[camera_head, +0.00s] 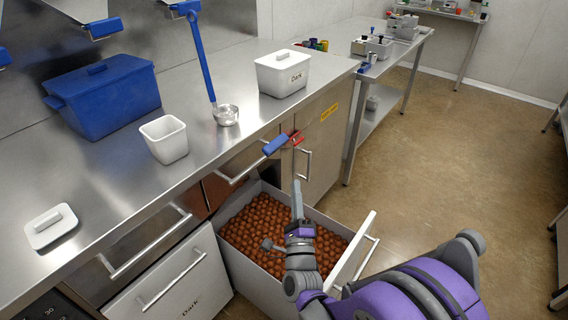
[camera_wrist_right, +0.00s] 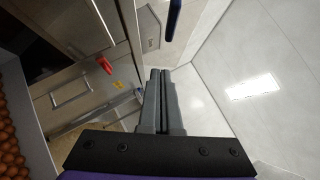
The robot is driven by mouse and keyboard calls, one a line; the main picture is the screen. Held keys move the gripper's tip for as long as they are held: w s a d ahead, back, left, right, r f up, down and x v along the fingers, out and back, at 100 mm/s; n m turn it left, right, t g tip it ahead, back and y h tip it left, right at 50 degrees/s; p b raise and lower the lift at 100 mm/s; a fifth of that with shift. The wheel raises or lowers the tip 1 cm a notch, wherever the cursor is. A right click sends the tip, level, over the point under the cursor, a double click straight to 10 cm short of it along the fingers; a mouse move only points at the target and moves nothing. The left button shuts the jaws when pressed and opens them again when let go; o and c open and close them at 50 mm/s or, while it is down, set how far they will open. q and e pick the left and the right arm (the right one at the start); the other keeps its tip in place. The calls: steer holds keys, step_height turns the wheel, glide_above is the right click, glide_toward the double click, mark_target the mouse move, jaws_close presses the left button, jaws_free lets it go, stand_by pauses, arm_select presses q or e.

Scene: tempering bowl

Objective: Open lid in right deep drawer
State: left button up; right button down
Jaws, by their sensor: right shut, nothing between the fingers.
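The deep drawer (camera_head: 232,211) under the counter is pulled out and full of round brown pieces (camera_head: 262,220). I see no lid over them. My right gripper (camera_head: 297,188) is above the drawer, shut and empty, with its fingers pointing up in the head view. In the right wrist view its fingers (camera_wrist_right: 160,72) lie together, and the brown pieces (camera_wrist_right: 8,150) show at the left edge. A loose white lid (camera_head: 50,226) lies on the counter, and a white lidded tub labelled Dark (camera_head: 283,73) stands further back. My left gripper is not in view.
A blue and red handle (camera_head: 276,146) sticks out from the counter front near the drawer. Open floor (camera_head: 440,150) lies to the right.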

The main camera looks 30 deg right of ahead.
mark_target(283, 149)
steer(key=w+r, duration=0.1)
steer(key=w, duration=0.1)
steer(key=w+r, duration=0.1)
steer(key=w, duration=0.1)
steer(key=w+r, duration=0.2)
steer(key=w, duration=0.1)
steer(key=shift+d, duration=0.35)
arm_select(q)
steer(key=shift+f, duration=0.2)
